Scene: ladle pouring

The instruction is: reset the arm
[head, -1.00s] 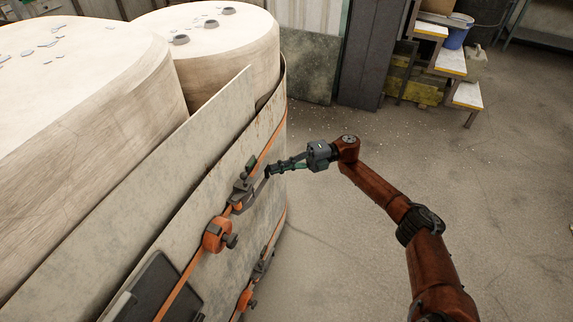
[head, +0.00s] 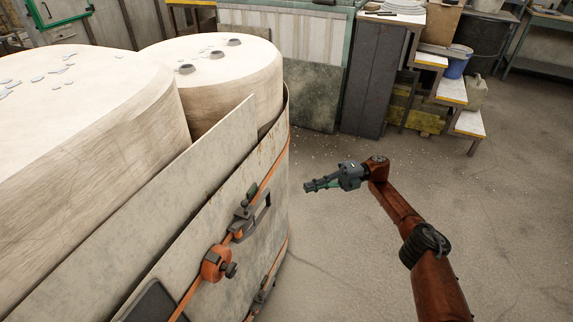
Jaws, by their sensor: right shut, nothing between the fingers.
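My right gripper (head: 309,186) is in the head view, right of the large strapped bundle. It points left toward the bundle's side and stands apart from it, over bare floor. Its fingers are shut with nothing between them. The dark metal buckle (head: 245,215) on the orange strap (head: 269,178) is left of the fingertips, with a clear gap between. My left gripper is not in view. No ladle shows.
Large pale rounded blocks (head: 215,85) stand at left behind leaning boards (head: 215,140). A dark cabinet (head: 372,80) and a stepped stand (head: 453,88) with a blue bucket (head: 457,66) are at the back. The concrete floor (head: 500,220) at right is clear.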

